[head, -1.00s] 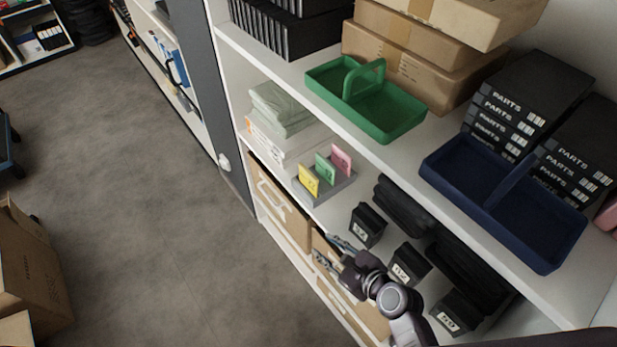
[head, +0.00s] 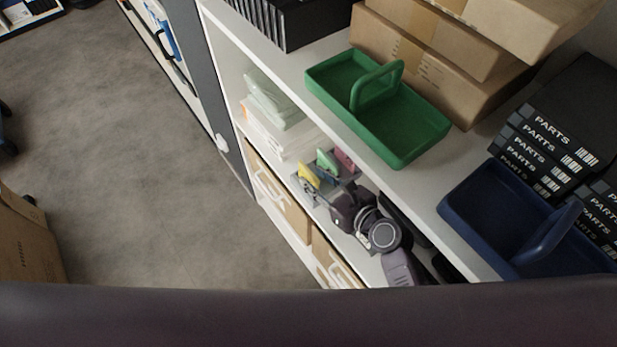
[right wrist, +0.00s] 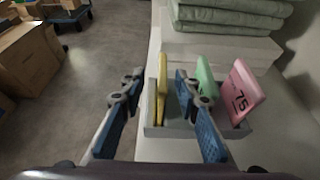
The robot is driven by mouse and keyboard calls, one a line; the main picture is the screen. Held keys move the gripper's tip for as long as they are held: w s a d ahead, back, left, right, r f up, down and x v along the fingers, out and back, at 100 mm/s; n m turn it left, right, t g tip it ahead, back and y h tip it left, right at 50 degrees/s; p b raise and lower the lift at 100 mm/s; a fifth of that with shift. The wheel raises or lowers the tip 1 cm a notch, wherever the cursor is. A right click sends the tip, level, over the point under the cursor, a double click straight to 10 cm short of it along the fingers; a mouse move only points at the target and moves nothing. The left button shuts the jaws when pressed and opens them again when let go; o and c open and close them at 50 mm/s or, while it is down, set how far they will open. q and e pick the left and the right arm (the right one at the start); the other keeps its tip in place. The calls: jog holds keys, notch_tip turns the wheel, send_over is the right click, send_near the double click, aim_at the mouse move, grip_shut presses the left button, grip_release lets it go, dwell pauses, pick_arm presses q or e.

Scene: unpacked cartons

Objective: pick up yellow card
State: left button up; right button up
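The yellow card (head: 308,175) stands in a grey holder on the middle shelf, with a green card (head: 327,160) and a pink card (head: 344,159) beside it. In the right wrist view the yellow card (right wrist: 162,88) shows nearly edge-on in the grey holder (right wrist: 186,131). My right gripper (right wrist: 158,82) is open there, its fingers on either side of the yellow card, the right finger closer to it. In the head view my right gripper (head: 322,192) is at the holder and hides part of it. My left gripper is out of view.
A green basket (head: 420,127) and a blue basket (head: 480,215) stand on the shelf above. Folded cloths (right wrist: 225,14) on a white stack (right wrist: 222,50) lie behind the cards. Brown boxes (head: 278,205) sit on the lower shelf.

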aim_at(308, 173)
jog(key=x, duration=0.2)
jog(key=shift+w+f, duration=0.3)
jog(key=shift+w, duration=0.05)
jog(key=shift+w+a+f, duration=0.3)
jog(key=shift+w+a, duration=0.1)
jog(key=shift+w, duration=0.1)
jog(key=shift+c, duration=1.1)
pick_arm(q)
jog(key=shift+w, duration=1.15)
pick_arm(e)
grip_shut()
